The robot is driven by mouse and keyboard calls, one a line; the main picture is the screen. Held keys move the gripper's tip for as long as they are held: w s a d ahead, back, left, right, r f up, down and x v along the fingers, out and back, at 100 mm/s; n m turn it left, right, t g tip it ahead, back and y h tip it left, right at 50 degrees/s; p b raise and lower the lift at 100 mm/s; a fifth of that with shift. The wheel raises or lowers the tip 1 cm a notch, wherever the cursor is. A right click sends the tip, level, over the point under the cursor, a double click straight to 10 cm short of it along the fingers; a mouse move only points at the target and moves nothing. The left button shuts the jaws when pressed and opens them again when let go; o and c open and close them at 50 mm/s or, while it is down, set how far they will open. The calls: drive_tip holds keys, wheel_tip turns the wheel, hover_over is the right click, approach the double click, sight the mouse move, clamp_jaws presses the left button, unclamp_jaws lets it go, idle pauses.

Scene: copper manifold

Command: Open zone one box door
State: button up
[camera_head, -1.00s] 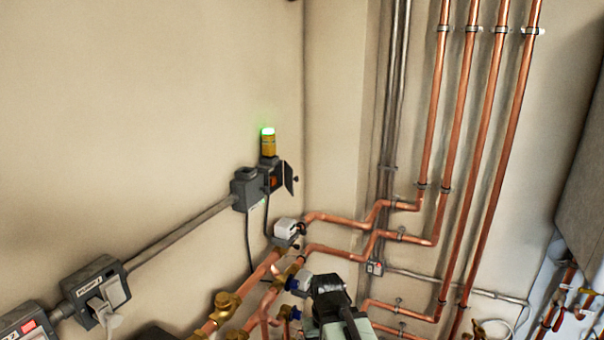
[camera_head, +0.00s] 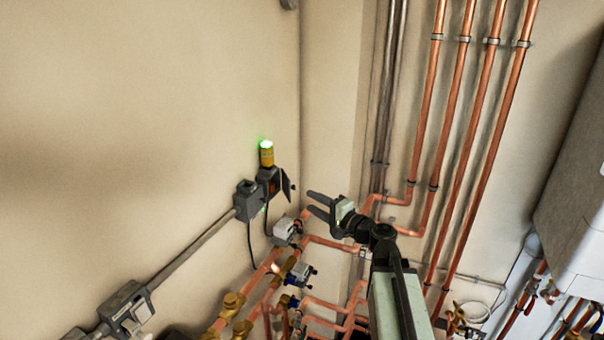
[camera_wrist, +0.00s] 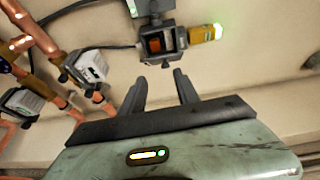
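A small grey box (camera_head: 268,188) with an orange-red switch and a yellow, green-lit beacon (camera_head: 266,155) is on the wall in the head view. Its dark door flap (camera_head: 287,186) stands out on the right side, swung away from the switch. No zone label is readable. The box also shows at the top of the wrist view (camera_wrist: 148,51), its red switch exposed. My gripper (camera_head: 315,205) is open and empty, right of and a little below the flap in the picture, apart from it. In the wrist view its fingers (camera_wrist: 159,80) point towards the box.
A second grey box (camera_head: 246,203) adjoins on the left, joined to a conduit (camera_head: 192,250). White valve actuators (camera_head: 286,230) and copper pipes (camera_head: 330,243) lie below. Vertical copper pipes (camera_head: 470,130) stand right. The wall above the beacon is bare.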

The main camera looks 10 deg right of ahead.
sight(289, 185)
drive_tip(key=x, duration=0.7)
drive_tip(key=shift+w+d+r, duration=0.15)
drive_tip(key=shift+w+r, duration=0.35)
drive_tip(key=shift+w, duration=0.05)
clamp_jaws()
drive_tip(key=shift+s, duration=0.1)
idle(0.8)
